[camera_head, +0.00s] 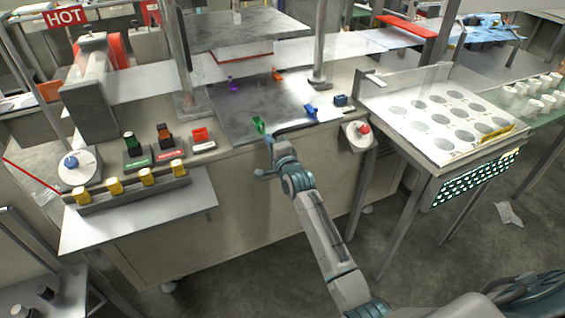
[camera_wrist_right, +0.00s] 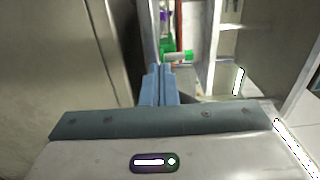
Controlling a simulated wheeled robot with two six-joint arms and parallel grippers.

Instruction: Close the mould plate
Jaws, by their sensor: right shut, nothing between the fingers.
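A flat upper plate (camera_head: 245,27) stands raised between metal posts at the back of the bench. Below and in front of it lies a dark grey bed plate (camera_head: 285,92) with small coloured pieces on it. I cannot tell for certain which is the mould plate. A green piece (camera_head: 258,125) stands by the bed's front edge. My right gripper (camera_head: 268,141) is at that front edge, just in front of the green piece. Its fingers (camera_wrist_right: 160,84) are together and empty in the right wrist view. My left gripper is not in view.
A purple piece (camera_head: 233,84), an orange piece (camera_head: 277,74) and a blue piece (camera_head: 311,111) are on the bed. A control with a red button (camera_head: 364,128) is right of it. Coloured switches (camera_head: 165,137) stand left. A tray table (camera_head: 436,112) stands right. Floor in front is mostly open.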

